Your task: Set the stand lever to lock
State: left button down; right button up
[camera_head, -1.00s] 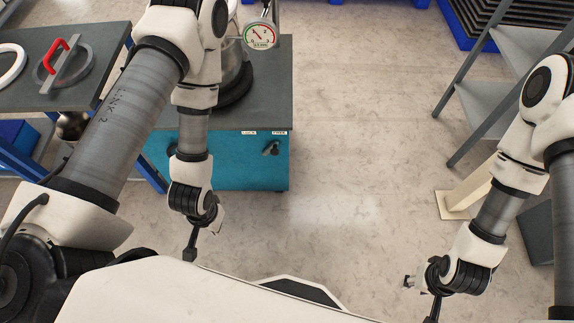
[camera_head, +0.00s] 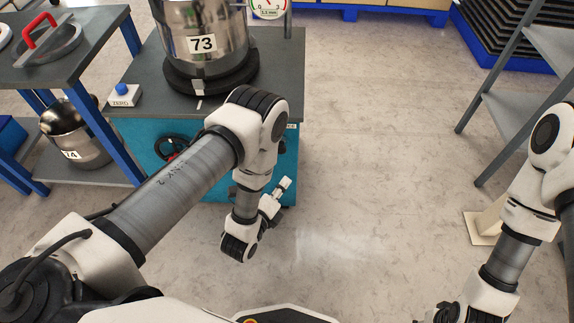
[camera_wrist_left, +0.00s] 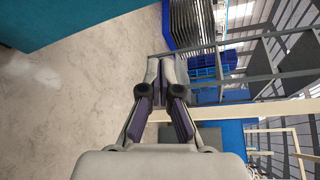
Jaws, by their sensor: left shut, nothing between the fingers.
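The stand (camera_head: 290,160) has a dark grey top and a teal front. Its lever, seen earlier on the right part of the front below two small labels, is now hidden behind my left arm; one label edge (camera_head: 292,126) still shows. My left gripper (camera_head: 284,187) is shut and empty, low in front of the stand's right part. In the left wrist view my left gripper (camera_wrist_left: 166,75) points away over the floor, and a teal panel fills the top left corner. The lever does not show there. My right gripper is below the head view's lower edge.
A steel pot (camera_head: 203,45) marked 73 stands on the stand, with a gauge (camera_head: 268,6) behind and a ZERO button box (camera_head: 125,95) at left. A dark handwheel (camera_head: 172,147) is on the front. A grey shelf (camera_head: 510,110) stands right; the floor between is clear.

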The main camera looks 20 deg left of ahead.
pick_arm(q)
jog(key=b+x, duration=0.2)
jog(key=x, duration=0.8)
jog(key=a, duration=0.2)
jog(key=a+r, duration=0.1)
jog(key=shift+s+a+r, duration=0.2)
jog(key=shift+a+r, duration=0.05)
jog(key=shift+a, duration=0.1)
